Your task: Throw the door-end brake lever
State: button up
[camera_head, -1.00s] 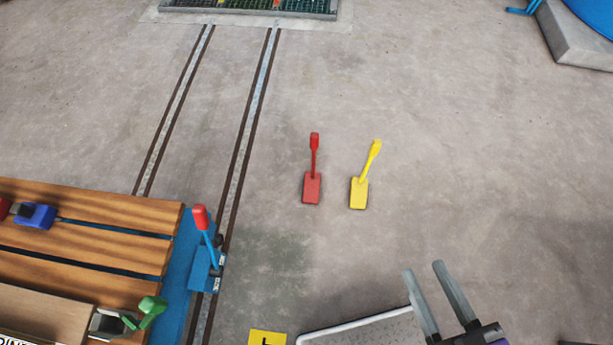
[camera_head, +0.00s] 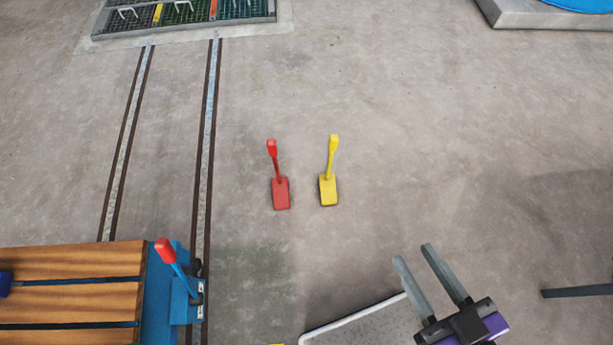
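A lever with a red grip and blue shaft (camera_head: 182,276) stands on a blue bracket at the right end of the slatted wooden cart (camera_head: 70,300), at lower left in the head view. It leans up and to the left. I cannot tell from the picture alone whether this is the door-end brake lever. My gripper (camera_head: 412,254) is at lower right, its two grey fingers apart with nothing between them. It is well to the right of the cart lever and not touching it.
A red floor lever (camera_head: 280,192) and a yellow floor lever (camera_head: 328,190) stand in the middle. Two rails (camera_head: 208,130) run from the cart to a floor grate (camera_head: 186,30). A light-grey plate (camera_head: 365,328) lies below my gripper. The floor at right is mostly clear.

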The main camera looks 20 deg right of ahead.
aim_at(165, 248)
jog(key=u, duration=1.15)
jog(key=i+l+z, duration=0.1)
jog(key=l+z, duration=0.2)
jog(key=z, duration=0.15)
jog(key=i+l+z, duration=0.15)
jog(key=z, duration=0.3)
